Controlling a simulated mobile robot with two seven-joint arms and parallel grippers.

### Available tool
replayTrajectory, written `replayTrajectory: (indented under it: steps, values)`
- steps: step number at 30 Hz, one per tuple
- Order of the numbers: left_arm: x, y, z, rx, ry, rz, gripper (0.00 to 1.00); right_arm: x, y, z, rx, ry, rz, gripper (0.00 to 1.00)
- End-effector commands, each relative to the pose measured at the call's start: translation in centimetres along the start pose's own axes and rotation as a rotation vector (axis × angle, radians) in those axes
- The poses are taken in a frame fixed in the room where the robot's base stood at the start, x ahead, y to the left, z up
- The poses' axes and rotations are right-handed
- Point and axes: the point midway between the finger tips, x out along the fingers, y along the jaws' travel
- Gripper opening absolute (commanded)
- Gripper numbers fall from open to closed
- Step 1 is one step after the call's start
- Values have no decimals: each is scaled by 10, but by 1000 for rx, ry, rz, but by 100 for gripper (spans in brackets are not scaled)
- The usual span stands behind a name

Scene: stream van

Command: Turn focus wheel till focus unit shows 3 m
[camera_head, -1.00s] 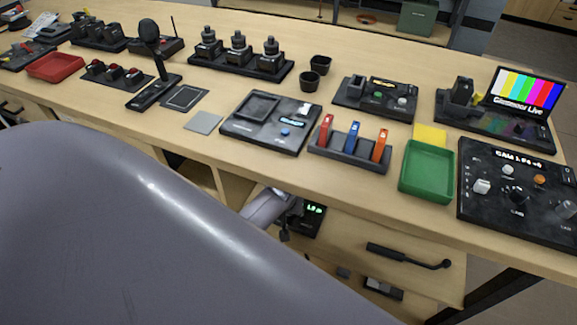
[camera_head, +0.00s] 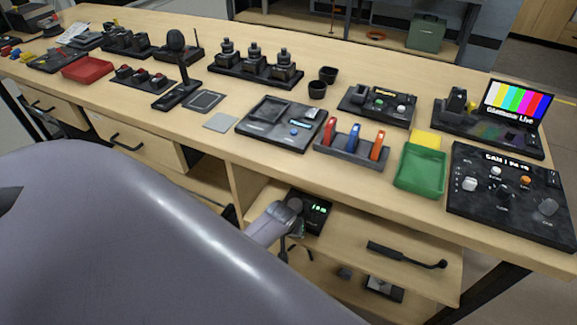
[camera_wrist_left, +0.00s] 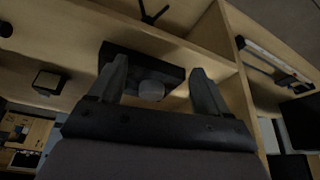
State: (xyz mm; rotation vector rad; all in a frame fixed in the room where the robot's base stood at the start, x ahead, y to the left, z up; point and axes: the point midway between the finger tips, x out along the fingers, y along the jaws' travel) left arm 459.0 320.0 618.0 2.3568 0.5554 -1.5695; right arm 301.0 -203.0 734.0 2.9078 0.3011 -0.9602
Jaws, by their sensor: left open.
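The focus unit (camera_head: 317,211) is a dark box with small lit green digits, on the open shelf under the tabletop. The digits seem to begin with 1, but are too small to read surely. My left gripper (camera_head: 289,213) is in front of it and covers part of its left side. In the left wrist view the unit (camera_wrist_left: 172,72) is a dark block with a round grey focus wheel (camera_wrist_left: 152,90). The wheel appears between the open fingers of my left gripper (camera_wrist_left: 157,66); contact cannot be told. My right gripper is not in view.
The tabletop edge overhangs the shelf. A black handle (camera_head: 405,255) lies to the right of the unit. Above, the table holds a green tray (camera_head: 420,172), a black control panel (camera_head: 520,200) and a rack of coloured cards (camera_head: 350,155). A drawer front (camera_head: 135,143) is at left.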

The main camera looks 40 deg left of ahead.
Motion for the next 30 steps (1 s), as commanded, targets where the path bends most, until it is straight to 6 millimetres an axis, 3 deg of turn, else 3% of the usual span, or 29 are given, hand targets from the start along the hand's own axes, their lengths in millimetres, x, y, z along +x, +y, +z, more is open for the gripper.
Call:
replayTrajectory:
  steps: [25, 30]
  values:
    - [0, -2, 2, 3, 1, 0, 77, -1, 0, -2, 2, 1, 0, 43]
    - [-4, -7, 13, 56, 43, 20, 77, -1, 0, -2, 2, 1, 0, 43]
